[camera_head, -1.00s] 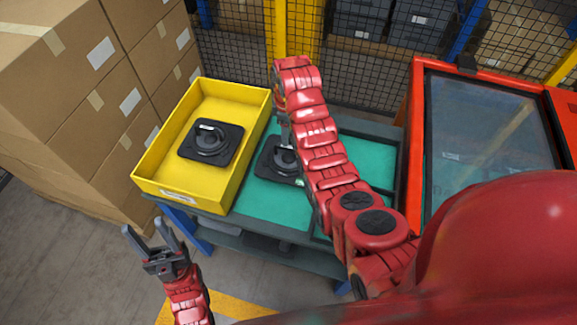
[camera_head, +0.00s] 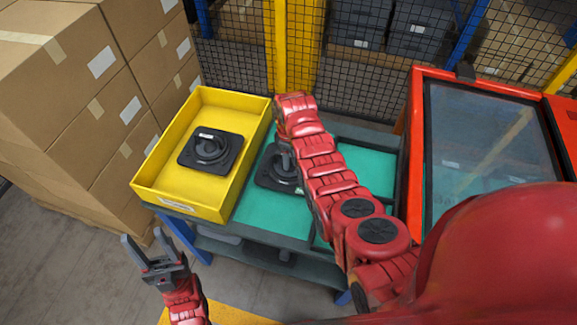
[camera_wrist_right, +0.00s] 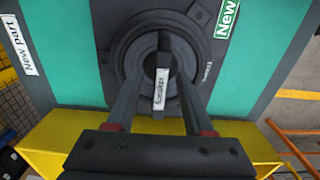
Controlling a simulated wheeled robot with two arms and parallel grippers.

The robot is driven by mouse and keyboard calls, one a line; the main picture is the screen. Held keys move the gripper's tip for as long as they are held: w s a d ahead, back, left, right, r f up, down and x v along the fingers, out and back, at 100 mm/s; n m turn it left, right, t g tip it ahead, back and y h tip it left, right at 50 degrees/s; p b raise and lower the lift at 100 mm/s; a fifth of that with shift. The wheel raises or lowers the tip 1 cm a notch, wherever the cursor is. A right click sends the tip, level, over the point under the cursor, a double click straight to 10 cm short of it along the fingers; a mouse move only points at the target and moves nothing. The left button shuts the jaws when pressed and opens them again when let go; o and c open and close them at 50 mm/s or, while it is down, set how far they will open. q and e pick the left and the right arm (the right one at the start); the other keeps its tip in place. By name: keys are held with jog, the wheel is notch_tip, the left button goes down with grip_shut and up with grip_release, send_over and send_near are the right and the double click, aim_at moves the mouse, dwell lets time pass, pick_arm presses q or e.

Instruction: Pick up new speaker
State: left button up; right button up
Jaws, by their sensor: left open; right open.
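The new speaker, a black square plate with a round raised body, lies on the green table mat (camera_head: 262,205), partly hidden by my right arm (camera_head: 320,160). In the right wrist view the speaker (camera_wrist_right: 130,38) has a central upright grip with a "Speaker" label and a green "New" tag at one corner. My right gripper (camera_wrist_right: 160,105) is open over it, with one finger on each side of the central grip; whether they touch it I cannot tell. A second black speaker (camera_head: 210,149) lies in the yellow bin (camera_head: 160,200). My left gripper (camera_head: 154,256) is open and empty, left of the table.
Stacked cardboard boxes (camera_head: 75,100) stand at the left. A red-framed machine with a glass panel (camera_head: 485,130) stands right of the table. A mesh fence (camera_head: 230,60) closes off the back. A "New part" label (camera_wrist_right: 20,45) is on the table edge.

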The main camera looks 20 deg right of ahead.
grip_shut()
dwell(1.4)
